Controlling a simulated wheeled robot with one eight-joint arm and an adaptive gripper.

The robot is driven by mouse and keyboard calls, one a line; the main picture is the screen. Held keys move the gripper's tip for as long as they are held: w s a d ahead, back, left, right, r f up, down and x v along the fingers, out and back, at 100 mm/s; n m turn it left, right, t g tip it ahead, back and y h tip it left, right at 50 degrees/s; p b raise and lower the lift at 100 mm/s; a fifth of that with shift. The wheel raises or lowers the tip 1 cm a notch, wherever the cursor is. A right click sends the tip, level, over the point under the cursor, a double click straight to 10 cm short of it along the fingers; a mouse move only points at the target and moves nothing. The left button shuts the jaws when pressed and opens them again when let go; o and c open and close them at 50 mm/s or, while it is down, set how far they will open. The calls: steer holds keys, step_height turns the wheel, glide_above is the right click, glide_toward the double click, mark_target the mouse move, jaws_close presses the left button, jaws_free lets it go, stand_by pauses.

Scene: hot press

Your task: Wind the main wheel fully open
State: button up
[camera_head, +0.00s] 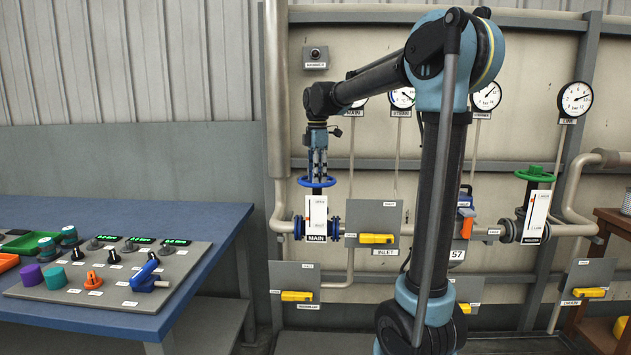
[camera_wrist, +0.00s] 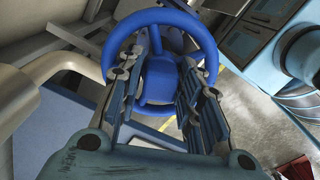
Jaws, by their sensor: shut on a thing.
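The main wheel (camera_head: 317,182) is a blue handwheel on top of the valve labelled MAIN, left of centre in the head view. In the wrist view the blue wheel (camera_wrist: 211,48) fills the upper middle, with its hub between my fingers. My gripper (camera_head: 317,172) points down onto the wheel from above. In the wrist view my gripper (camera_wrist: 164,75) has its two fingers inside the rim, on both sides of the hub, shut on the wheel. A white plate with a scale (camera_head: 316,213) stands below the wheel; its marks are too small to read.
A green wheel (camera_head: 535,174) sits on another valve at the right. Yellow handles show on the INLET plate (camera_head: 376,239) and other plates. Gauges (camera_head: 575,99) line the wall. A blue table (camera_head: 200,218) with a control panel (camera_head: 110,284) stands at the left.

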steer(key=shift+w, duration=0.15)
steer(key=n, duration=0.9)
steer(key=o, duration=0.9)
